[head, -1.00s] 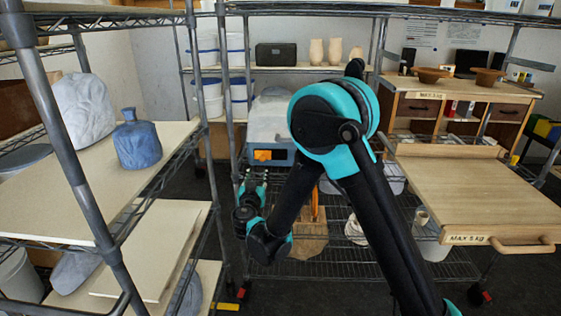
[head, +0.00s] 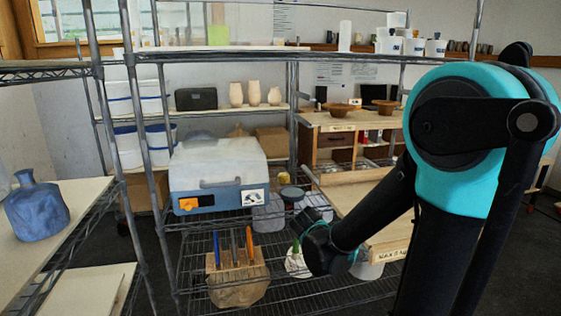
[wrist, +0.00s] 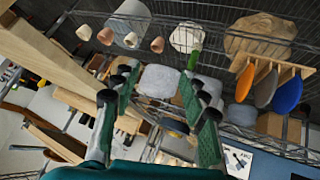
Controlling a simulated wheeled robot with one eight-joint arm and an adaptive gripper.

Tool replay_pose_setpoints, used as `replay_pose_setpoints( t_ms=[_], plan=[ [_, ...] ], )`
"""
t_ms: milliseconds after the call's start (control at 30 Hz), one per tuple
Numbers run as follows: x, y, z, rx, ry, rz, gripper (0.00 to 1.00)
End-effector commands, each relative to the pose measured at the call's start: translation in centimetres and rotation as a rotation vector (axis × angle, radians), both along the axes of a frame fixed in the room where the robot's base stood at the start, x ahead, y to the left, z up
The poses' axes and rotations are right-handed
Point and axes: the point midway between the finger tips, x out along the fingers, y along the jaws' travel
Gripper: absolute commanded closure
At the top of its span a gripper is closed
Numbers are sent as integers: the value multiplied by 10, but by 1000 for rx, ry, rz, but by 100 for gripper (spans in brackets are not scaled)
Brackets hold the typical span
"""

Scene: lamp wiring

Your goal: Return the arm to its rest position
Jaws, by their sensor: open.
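My gripper (wrist: 158,82) is open in the wrist view. Its two green fingers stand apart with dark tips, and nothing is held between them. In the head view the arm is bent down from its large teal joint at the right. The end of my arm hangs by the wire shelf, right of a wooden block (head: 238,285) with upright coloured tools. The gripper's fingers are hard to make out there. The block with orange and blue tools also shows upside down at the upper right of the wrist view (wrist: 262,32).
A blue-grey box machine (head: 218,180) stands on the wire shelf behind the block. A blue jug (head: 37,208) is on the left rack. Metal rack posts (head: 141,165) stand at the left. A wooden workbench (head: 365,200) lies behind the arm at the right.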

Motion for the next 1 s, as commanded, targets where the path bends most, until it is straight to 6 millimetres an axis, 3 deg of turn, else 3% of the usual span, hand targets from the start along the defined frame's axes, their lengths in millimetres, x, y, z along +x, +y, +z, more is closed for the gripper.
replay_pose_setpoints(
  t_ms=[33,200,400,600,1000],
  plan=[
    [-20,-21,-5,17,49,-16,56],
    [-86,-57,-26,98,198,-6,56],
    [-147,-66,-45,204,299,39,56],
    [-171,-63,-52,258,328,71,56],
    [-172,-62,-52,263,330,77,56]
  ],
)
